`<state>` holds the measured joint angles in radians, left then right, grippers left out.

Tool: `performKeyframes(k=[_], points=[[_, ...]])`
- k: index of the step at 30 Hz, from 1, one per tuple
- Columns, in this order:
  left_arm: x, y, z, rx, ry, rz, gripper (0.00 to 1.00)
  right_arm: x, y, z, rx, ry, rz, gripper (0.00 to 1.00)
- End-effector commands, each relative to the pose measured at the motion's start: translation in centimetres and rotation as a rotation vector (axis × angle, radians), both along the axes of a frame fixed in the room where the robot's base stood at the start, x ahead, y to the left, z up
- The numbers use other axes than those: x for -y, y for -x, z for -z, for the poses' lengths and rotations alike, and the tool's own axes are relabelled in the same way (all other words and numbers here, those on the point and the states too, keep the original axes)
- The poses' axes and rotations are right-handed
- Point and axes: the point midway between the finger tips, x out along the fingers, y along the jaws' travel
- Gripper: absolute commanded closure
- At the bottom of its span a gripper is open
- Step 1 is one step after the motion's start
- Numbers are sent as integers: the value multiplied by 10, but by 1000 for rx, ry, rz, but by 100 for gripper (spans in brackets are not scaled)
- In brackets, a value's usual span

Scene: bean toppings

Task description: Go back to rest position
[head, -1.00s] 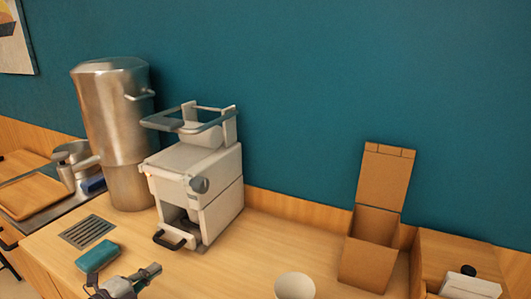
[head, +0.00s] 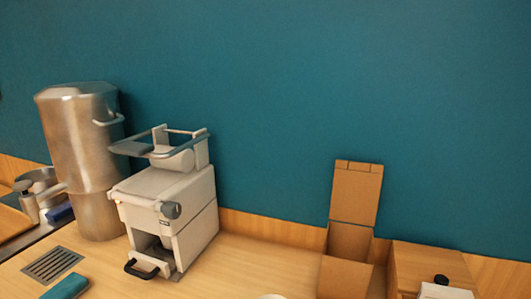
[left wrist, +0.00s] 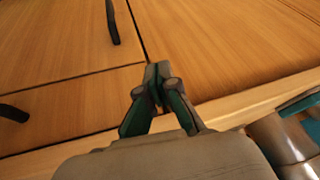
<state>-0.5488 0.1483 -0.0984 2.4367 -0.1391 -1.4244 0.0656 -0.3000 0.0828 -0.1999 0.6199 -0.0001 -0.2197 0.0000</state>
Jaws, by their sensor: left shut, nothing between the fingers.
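My left gripper (left wrist: 157,82) shows in the left wrist view with its fingers together and nothing between them. It is in front of wooden cabinet fronts (left wrist: 220,50), below the counter edge as far as the view shows. It is out of the head view. My right gripper is in neither view now.
The counter (head: 235,270) holds a white machine (head: 165,215), a steel urn (head: 85,160), a blue-green sponge (head: 67,287), a drain grate (head: 52,264), an open cardboard box (head: 345,275) and a white bowl (head: 270,297). Dark cabinet handles (left wrist: 112,22) stick out near my left gripper.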

Motion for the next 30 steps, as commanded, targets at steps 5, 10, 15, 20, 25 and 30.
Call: performKeyframes(k=[5,10,15,20,25,30], points=[[41,44,6,-174,130,91,100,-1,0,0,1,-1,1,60],[42,33,51,-197,127,93,100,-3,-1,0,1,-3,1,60],[43,27,102,-219,126,94,100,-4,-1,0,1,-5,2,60],[43,29,165,-244,125,95,100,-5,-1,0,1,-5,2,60],[41,50,253,-283,121,99,100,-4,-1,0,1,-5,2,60],[34,94,333,-324,117,104,100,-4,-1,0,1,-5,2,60]])
